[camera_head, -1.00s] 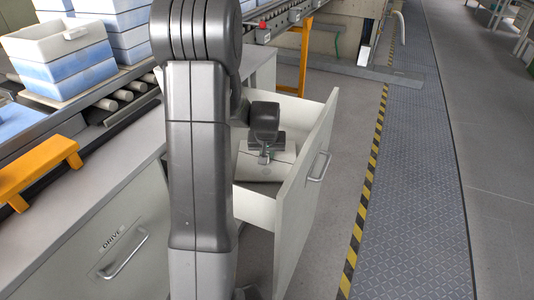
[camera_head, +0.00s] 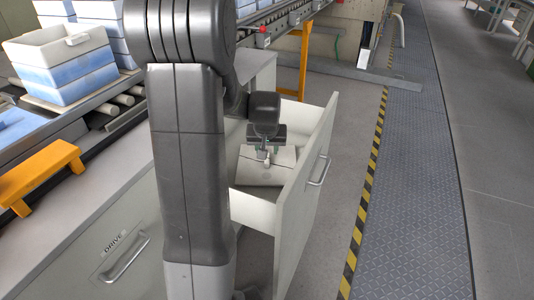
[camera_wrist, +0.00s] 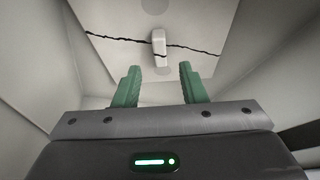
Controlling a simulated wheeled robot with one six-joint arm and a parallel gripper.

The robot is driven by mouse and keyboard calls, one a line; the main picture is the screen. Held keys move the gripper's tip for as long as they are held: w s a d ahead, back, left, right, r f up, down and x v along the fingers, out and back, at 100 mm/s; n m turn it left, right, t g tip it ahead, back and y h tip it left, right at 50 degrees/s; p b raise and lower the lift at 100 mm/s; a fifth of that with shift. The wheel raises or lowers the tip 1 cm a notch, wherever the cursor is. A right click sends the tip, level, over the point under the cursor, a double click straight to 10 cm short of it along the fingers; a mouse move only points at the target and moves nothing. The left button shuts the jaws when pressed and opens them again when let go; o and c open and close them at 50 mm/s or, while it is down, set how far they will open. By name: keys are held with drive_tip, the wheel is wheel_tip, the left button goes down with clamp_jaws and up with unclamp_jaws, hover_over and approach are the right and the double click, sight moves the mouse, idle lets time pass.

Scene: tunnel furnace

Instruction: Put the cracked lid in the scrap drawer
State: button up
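The cracked lid (camera_wrist: 200,30) is a pale flat square with a dark jagged crack across it and a small upright grip (camera_wrist: 158,42) in its middle. It lies inside the open drawer; in the head view the lid (camera_head: 277,175) shows below my gripper. The scrap drawer (camera_head: 306,195) is pulled out, with a bar handle on its front. My gripper (camera_wrist: 155,85) has its green fingers apart with nothing between them. In the head view my gripper (camera_head: 267,150) is above the lid, inside the drawer's walls. The fingertips look clear of the lid's grip.
A closed drawer marked DRIVE (camera_head: 124,258) is at the lower left. An orange stand (camera_head: 40,175) and blue-white boxes (camera_head: 65,65) are on the counter and rollers at left. Open floor (camera_head: 335,140) lies right of the drawer.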

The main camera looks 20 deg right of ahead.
drive_tip(key=v, duration=0.6)
drive_tip(key=shift+p, duration=0.35)
idle(0.8)
